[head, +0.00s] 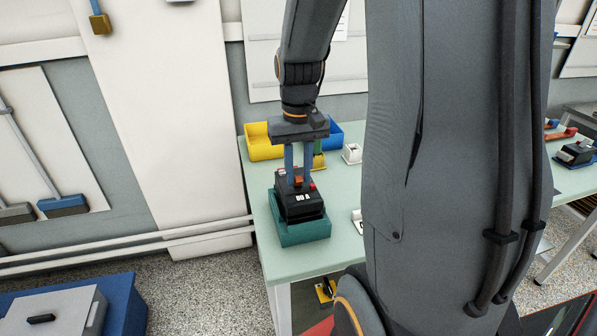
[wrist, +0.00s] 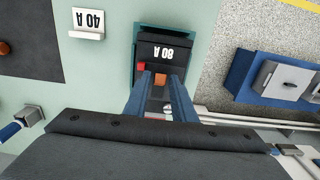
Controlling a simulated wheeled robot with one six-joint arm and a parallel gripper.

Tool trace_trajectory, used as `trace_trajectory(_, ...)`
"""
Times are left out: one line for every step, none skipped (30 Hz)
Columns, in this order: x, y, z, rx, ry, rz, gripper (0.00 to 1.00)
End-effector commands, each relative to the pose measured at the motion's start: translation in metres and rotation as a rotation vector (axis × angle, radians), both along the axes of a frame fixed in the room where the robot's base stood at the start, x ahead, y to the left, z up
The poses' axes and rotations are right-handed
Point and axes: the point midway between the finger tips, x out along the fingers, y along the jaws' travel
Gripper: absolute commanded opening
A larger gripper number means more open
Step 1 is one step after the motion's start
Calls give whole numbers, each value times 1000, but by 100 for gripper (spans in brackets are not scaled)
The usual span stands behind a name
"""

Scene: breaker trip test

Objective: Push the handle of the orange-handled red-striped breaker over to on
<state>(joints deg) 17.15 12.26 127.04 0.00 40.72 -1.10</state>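A black breaker (head: 300,205) sits in a teal holder (head: 303,234) on the pale green table. Its front label reads 80 A, upside down in the wrist view (wrist: 162,52). Its orange handle (head: 298,181) stands on top, with a red button (head: 313,187) beside it. The handle also shows in the wrist view (wrist: 160,79). My gripper (head: 299,170) points down over the breaker, its two blue fingers apart and on either side of the handle. I cannot tell whether a finger touches it.
A yellow bin (head: 263,147) and a blue bin (head: 347,133) stand behind the breaker. A 40 A label stand (wrist: 88,23) is apart from the holder. The table's left edge is close to the holder.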

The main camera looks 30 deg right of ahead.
Motion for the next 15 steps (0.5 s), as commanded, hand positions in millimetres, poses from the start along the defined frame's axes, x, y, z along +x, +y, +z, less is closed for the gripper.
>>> trace_trajectory(0, 0, 0, 0, 0, 0, 14)
trace_trajectory(0, 0, 0, 0, 0, 0, 9)
trace_trajectory(0, 0, 0, 0, 0, 0, 2)
trace_trajectory(0, 0, 0, 0, 0, 0, 0)
trace_trajectory(0, 0, 0, 0, 0, 0, 0)
trace_trajectory(0, 0, 0, 0, 0, 0, 0)
trace_trajectory(0, 0, 0, 0, 0, 0, 0)
trace_trajectory(0, 0, 0, 0, 1, 0, 0)
trace_trajectory(0, 0, 0, 1, 3, 0, 0)
trace_trajectory(1, 0, 1, 1, 5, 0, 0)
trace_trajectory(1, 0, 1, 2, 8, 0, 0)
trace_trajectory(2, -1, 1, 4, 14, 0, 0)
trace_trajectory(2, -1, 2, 6, 20, 0, 0)
trace_trajectory(2, -1, 2, 8, 29, 0, 0)
trace_trajectory(3, -1, 2, 12, 40, 0, 0)
